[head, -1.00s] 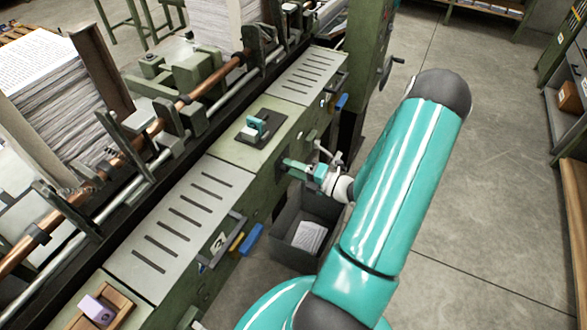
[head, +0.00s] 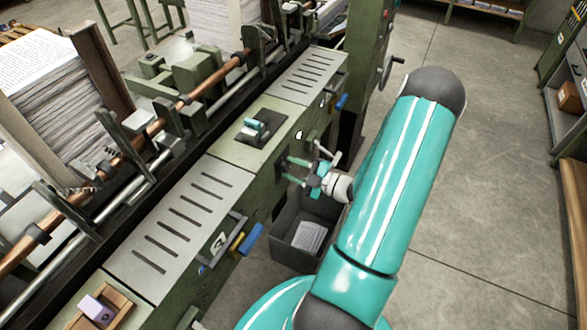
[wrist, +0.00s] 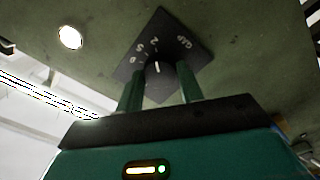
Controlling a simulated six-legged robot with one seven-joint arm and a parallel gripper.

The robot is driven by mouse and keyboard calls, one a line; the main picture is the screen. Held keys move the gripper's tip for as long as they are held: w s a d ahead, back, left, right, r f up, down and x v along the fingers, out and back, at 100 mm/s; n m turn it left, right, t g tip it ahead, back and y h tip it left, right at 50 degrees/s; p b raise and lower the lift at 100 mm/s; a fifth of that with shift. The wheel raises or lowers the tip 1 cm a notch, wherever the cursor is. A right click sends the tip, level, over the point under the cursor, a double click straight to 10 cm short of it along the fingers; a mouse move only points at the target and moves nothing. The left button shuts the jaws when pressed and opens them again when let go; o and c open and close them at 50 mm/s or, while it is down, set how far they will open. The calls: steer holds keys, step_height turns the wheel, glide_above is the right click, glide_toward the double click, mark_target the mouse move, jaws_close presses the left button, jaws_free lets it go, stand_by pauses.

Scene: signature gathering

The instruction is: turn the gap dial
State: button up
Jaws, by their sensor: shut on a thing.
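The gap dial (wrist: 157,68) is in the wrist view, a dark knob with a white pointer line. It sits on a black diamond-shaped plate (wrist: 183,58) with white numbers and the word GAP. My gripper (wrist: 160,72) has one teal finger on each side of the knob and is shut on it. The pointer line stands close to upright in the picture. In the head view my gripper (head: 290,169) is at the front face of the green machine (head: 262,192), and the dial there is mostly hidden by the fingers.
A dark bin (head: 290,252) with paper stands on the floor below my gripper. A light lever (head: 328,153) sticks out close to my wrist. Blue (head: 251,238) and yellow handles are on the machine front to the left. Open floor (head: 470,200) lies to the right.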

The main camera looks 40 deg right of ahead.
steer(key=shift+m, duration=0.3)
steer(key=o, duration=1)
steer(key=shift+s, duration=0.1)
steer(key=v, duration=1.3)
steer(key=shift+s, duration=0.3)
steer(key=shift+r, duration=0.1)
